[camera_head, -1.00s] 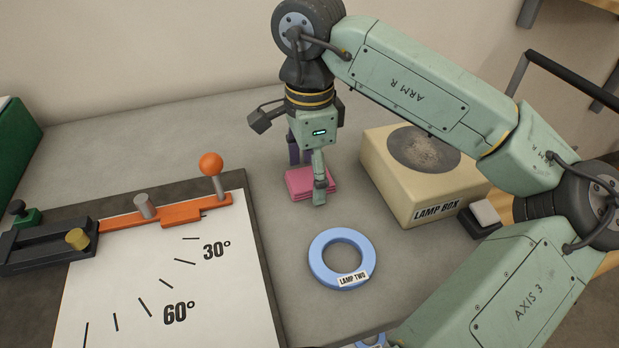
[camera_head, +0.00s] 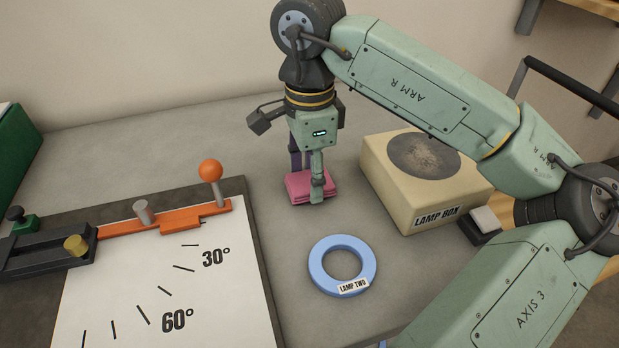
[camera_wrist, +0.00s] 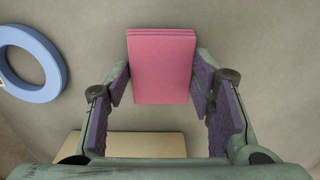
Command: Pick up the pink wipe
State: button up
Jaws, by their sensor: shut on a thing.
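The pink wipe (camera_head: 300,187) is a folded, layered pink pad on the grey bench top, left of the lamp box. It also shows in the wrist view (camera_wrist: 161,68), between the purple finger pads. My gripper (camera_head: 308,184) points down over it, with one finger in front of the wipe and the other partly hidden behind. In the wrist view my gripper (camera_wrist: 160,82) is shut on the wipe's two sides. I cannot tell whether the wipe is clear of the bench.
A cream lamp box (camera_head: 410,185) with a round dark top stands right of the gripper. A blue ring (camera_head: 325,280) labelled LAMP TWO lies in front. An angle board (camera_head: 150,290) with an orange bar (camera_head: 160,217) and knobbed lever (camera_head: 211,172) is at left. The bench behind is clear.

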jog(key=shift+s+d+r+b, duration=0.1)
jog(key=shift+s+r+b, duration=0.2)
jog(key=shift+r, duration=0.35)
jog(key=shift+s+d+r+b, duration=0.1)
jog(key=shift+s+r+b, duration=0.15)
jog(key=shift+r, duration=0.35)
jog(key=s+d+b, duration=0.1)
jog(key=s, duration=0.3)
jog(key=s+d+r, duration=0.1)
jog(key=s, duration=0.4)
jog(key=s+d+b, duration=0.1)
jog(key=s+d, duration=0.1)
jog(key=s, duration=0.3)
jog(key=shift+s+r+b, duration=0.2)
jog(key=shift+r+b, duration=0.15)
jog(key=o, duration=0.3)
jog(key=c, duration=0.5)
jog(key=shift+w+r, duration=0.1)
jog(key=shift+w, duration=0.05)
